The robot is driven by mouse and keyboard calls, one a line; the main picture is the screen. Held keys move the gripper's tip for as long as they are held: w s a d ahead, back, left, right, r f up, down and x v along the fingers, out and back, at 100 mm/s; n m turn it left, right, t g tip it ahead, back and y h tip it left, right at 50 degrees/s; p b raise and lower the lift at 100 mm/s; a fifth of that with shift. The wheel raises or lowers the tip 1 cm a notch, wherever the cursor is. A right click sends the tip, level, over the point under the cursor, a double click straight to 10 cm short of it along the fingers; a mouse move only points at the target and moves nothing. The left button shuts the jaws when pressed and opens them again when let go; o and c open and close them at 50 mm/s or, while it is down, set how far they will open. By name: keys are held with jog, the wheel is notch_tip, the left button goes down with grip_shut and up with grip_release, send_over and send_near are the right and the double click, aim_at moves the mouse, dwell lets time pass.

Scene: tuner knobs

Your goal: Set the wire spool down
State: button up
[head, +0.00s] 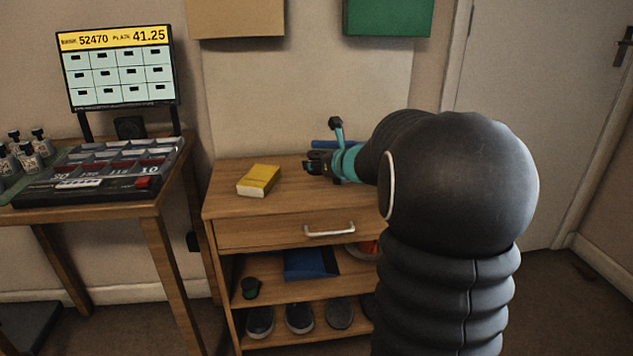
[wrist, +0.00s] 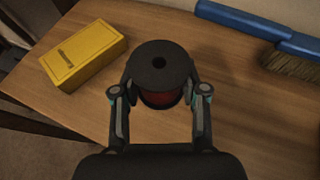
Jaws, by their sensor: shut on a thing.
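The wire spool (wrist: 160,72) shows in the wrist view as a dark round flange with a centre hole and a reddish winding below it. My gripper (wrist: 159,98) is shut on the spool, one finger on each side. The spool is upright over the wooden top of the cabinet (wrist: 235,125); I cannot tell whether it touches the wood. In the head view my gripper (head: 319,163) is over the cabinet top, and my arm hides part of it. The spool is small and hard to make out there.
A yellow box (head: 259,180) lies left of my gripper on the cabinet top. A blue-handled brush (wrist: 285,45) lies at the back right. The cabinet top in front of the yellow box is clear. A table with a cash tray (head: 105,170) stands at the left.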

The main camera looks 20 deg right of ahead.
aim_at(317, 187)
jog(key=shift+w+f+b, duration=0.1)
jog(key=shift+f+b, duration=0.5)
jog(key=shift+f, duration=1.55)
jog(key=shift+f+b, duration=0.2)
jog(key=shift+b, duration=0.1)
jog(key=o, duration=1.2)
jog(key=shift+r, duration=0.1)
